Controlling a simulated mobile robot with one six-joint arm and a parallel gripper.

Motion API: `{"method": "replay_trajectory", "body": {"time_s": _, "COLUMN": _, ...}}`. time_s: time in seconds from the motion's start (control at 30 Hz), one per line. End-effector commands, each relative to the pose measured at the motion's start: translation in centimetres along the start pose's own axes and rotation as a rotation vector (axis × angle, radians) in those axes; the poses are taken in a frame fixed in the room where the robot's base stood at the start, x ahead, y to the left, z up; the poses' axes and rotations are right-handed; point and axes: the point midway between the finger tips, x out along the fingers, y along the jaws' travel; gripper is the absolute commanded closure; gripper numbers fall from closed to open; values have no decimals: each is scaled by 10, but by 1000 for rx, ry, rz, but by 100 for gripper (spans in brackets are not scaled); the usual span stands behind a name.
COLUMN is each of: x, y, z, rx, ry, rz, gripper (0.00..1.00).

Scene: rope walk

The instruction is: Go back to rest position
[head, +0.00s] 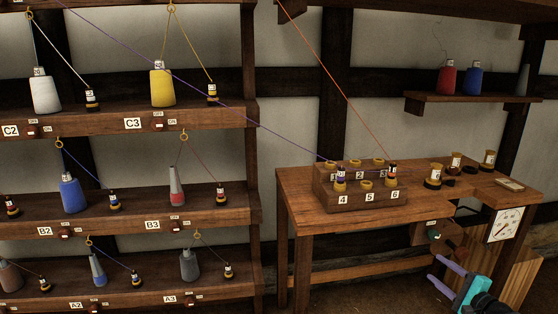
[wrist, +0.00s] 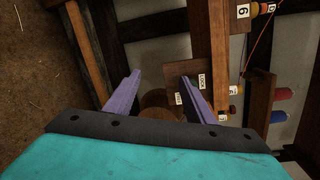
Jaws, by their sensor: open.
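My gripper (head: 449,276) is at the lower right of the head view, in front of the table's right part and below its top. Its two purple fingers are apart, and nothing shows held between them. In the wrist view my gripper (wrist: 160,100) also stands open, with a dark block or post and a round brown thing beyond the fingers. That round thing is partly hidden.
The wooden table (head: 300,190) bears a numbered bobbin rack (head: 371,200) and several loose spools (head: 433,175). A shelf unit (head: 160,209) with cones stands at left.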

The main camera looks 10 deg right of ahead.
Motion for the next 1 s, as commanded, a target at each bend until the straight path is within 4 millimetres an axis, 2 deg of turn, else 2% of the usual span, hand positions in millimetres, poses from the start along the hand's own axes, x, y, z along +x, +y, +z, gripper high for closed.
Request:
{"method": "replay_trajectory", "body": {"time_s": 0.03, "x": 12, "y": 15, "z": 15, "rx": -6, "ry": -23, "rz": 43, "gripper": 51}}
{"method": "replay_trajectory", "body": {"time_s": 0.2, "x": 47, "y": 76, "z": 61, "rx": -47, "ry": -98, "rz": 204, "gripper": 51}}
{"method": "replay_trajectory", "body": {"time_s": 0.33, "x": 65, "y": 124, "z": 98, "rx": -86, "ry": -160, "rz": 328, "gripper": 51}}
{"method": "replay_trajectory", "body": {"time_s": 0.5, "x": 77, "y": 186, "z": 147, "rx": -145, "ry": -247, "rz": 487, "gripper": 51}}
{"method": "replay_trajectory", "body": {"time_s": 0.77, "x": 73, "y": 274, "z": 219, "rx": -257, "ry": -390, "rz": 725, "gripper": 51}}
{"method": "replay_trajectory", "body": {"time_s": 1.0, "x": 46, "y": 346, "z": 276, "rx": -379, "ry": -530, "rz": 937, "gripper": 51}}
